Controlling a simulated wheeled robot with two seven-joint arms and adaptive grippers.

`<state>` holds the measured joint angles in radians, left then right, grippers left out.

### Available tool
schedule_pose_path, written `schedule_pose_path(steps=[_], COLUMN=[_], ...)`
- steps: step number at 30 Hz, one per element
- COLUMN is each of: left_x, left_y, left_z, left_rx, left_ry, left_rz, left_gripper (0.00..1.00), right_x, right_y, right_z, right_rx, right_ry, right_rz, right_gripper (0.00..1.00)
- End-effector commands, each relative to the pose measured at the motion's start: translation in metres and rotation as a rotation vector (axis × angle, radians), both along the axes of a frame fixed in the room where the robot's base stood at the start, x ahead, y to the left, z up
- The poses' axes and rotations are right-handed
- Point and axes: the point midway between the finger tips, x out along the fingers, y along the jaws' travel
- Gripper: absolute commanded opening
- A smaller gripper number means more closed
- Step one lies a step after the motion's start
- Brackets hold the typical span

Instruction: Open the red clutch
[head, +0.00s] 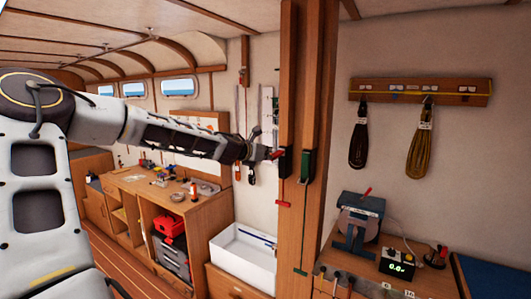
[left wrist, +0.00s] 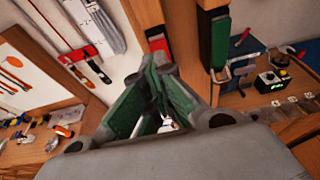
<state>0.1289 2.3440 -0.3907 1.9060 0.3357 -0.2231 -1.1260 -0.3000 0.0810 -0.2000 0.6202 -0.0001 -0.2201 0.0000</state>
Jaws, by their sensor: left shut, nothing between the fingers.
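The red clutch (head: 285,161) is a dark body with a red lever on the left face of the wooden post. It also shows in the left wrist view (left wrist: 156,44), just beyond the fingertips. My left gripper (head: 268,153) is at the lever's height, at the clutch's left side. In the left wrist view its green-padded fingers (left wrist: 160,72) come together at the tips, with nothing seen between them. I cannot tell whether the tips touch the lever. My right gripper is not in view.
A green clutch (head: 306,166) is on the post (head: 297,80) close to the right. Coiled lines (head: 420,150) hang from a wooden rack (head: 420,91). A white sink (head: 243,254) and a workbench (head: 120,182) stand below left. A grey device (head: 360,222) stands on the right counter.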

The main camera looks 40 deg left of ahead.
Motion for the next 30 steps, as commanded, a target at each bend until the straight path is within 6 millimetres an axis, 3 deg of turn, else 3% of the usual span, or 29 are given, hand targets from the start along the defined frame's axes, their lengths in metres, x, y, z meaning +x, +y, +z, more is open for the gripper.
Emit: schedule_pose_path(steps=[1, 11, 15, 30], left_x=[0.001, 0.002, 0.001, -0.012], left_y=[0.003, 0.003, 0.003, 0.0], left_z=[0.01, 0.01, 0.01, 0.015], left_rx=[0.007, 0.007, 0.007, 0.01], left_ry=[-0.016, -0.015, -0.015, -0.016], left_rz=[0.006, 0.006, 0.006, 0.006], left_gripper=[0.0, 0.01, 0.17, 0.18], right_x=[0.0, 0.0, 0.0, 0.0], right_y=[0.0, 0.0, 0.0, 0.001], right_z=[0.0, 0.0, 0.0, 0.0], right_rx=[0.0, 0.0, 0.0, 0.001], right_ry=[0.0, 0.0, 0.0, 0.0], right_rz=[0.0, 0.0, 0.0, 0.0], right_gripper=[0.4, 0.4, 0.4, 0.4])
